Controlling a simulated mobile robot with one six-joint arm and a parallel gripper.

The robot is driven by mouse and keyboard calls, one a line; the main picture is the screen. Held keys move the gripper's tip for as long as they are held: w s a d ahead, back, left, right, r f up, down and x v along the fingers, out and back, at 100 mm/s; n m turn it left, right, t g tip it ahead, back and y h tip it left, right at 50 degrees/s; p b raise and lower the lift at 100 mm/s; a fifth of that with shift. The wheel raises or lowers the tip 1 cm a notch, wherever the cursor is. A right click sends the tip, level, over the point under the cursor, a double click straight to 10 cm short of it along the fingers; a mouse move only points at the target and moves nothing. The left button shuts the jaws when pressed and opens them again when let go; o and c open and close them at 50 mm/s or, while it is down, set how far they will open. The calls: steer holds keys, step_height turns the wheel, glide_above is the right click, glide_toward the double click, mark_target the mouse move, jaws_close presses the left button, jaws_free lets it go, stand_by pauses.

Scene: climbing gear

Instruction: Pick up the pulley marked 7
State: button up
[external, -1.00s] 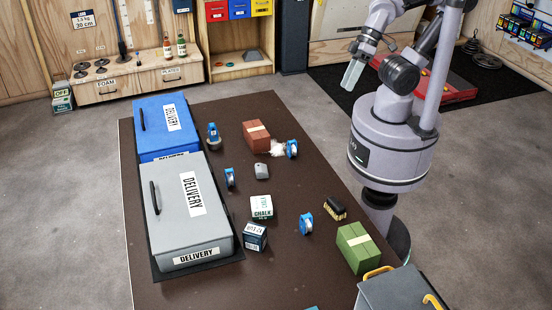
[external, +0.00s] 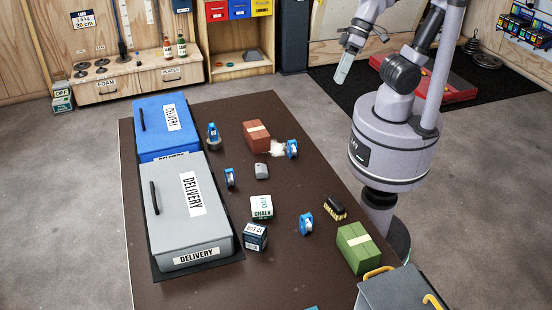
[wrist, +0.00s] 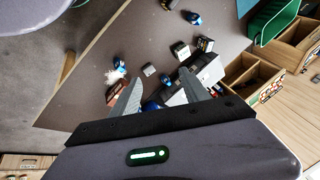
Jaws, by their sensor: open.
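Several blue pulleys stand on the brown table: one at the back left (external: 213,136), one at the back right (external: 292,149), one in the middle (external: 230,178) and one nearer the front (external: 306,223). Their numbers are too small to read, so I cannot tell which is marked 7. My gripper (external: 343,68) is raised off the table's far right side, away from all the pulleys. In the wrist view my gripper (wrist: 158,98) shows spread fingers with nothing held between them; small blue shapes lie far below.
A blue delivery box (external: 160,125) and a grey delivery box (external: 188,210) line the table's left side. A red-brown block (external: 256,137), chalk box (external: 261,207), dark box (external: 255,236), brush (external: 335,208) and green block (external: 357,248) stand among the pulleys.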

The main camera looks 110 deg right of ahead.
steer(key=w+r+m+g, duration=0.1)
steer(key=w+r+m, duration=0.15)
steer(key=w, duration=0.45)
steer(key=m+g+h+p, duration=0.2)
steer(key=m+g+p, duration=0.15)
steer(key=m, duration=0.65)
glide_above(230, 178)
step_height(230, 178, down, 17)
steer(key=shift+m+g, duration=0.25)
steer(key=shift+g, duration=0.2)
steer(key=f+b, duration=0.1)
steer(key=f, duration=0.3)
steer(key=f+b, duration=0.2)
steer(key=f, duration=0.3)
steer(key=d+f+b, duration=0.1)
steer(key=f+b, duration=0.1)
steer(key=f, duration=0.3)
step_height(230, 178, down, 6)
steer(key=b, duration=0.3)
steer(key=shift+s+d, duration=0.1)
steer(key=shift+r, duration=0.2)
jaws_close()
